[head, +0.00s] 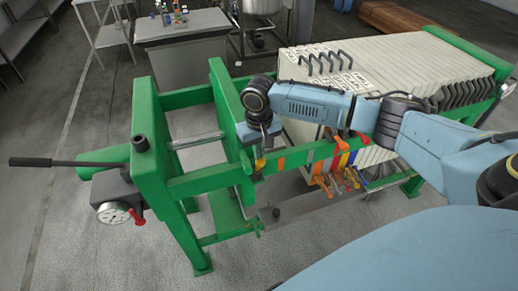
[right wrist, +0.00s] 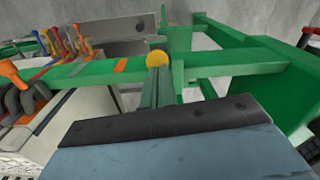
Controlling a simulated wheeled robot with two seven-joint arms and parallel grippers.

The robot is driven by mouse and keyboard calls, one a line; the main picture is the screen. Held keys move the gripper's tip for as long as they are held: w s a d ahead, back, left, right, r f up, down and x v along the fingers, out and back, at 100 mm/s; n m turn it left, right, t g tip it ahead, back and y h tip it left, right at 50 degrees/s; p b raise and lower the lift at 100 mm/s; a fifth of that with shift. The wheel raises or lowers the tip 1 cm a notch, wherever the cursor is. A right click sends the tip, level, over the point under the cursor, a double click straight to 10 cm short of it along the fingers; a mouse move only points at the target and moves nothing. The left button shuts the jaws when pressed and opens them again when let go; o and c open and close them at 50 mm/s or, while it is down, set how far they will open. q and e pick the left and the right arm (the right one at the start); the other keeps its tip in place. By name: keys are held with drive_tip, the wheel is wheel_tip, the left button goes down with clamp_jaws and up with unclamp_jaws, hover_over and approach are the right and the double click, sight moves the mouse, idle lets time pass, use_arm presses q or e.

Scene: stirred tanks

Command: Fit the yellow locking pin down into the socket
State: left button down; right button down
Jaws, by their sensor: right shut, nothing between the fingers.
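The yellow locking pin (head: 259,164) shows as a small yellow piece at the green rail, just below my right gripper (head: 259,150). In the right wrist view its round yellow head (right wrist: 157,58) sits right at the tips of my shut right gripper (right wrist: 157,73). The pin's shaft and the socket are hidden, so I cannot tell how deep the pin sits. The fingers hold nothing; I cannot tell whether they touch the pin's head. My left gripper is not in view.
The green press frame (head: 150,110) surrounds the work spot, with a stack of pale plates (head: 390,70) to the right. Several coloured levers (head: 340,178) hang off the rail to the right. A gauge (head: 113,213) and a dark pump handle (head: 60,162) stick out at left.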

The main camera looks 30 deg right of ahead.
drive_tip(key=shift+r+p, duration=1.35)
drive_tip(key=shift+p, duration=1)
wheel_tip(320, 180, up, 13)
drive_tip(key=shift+b, duration=0.35)
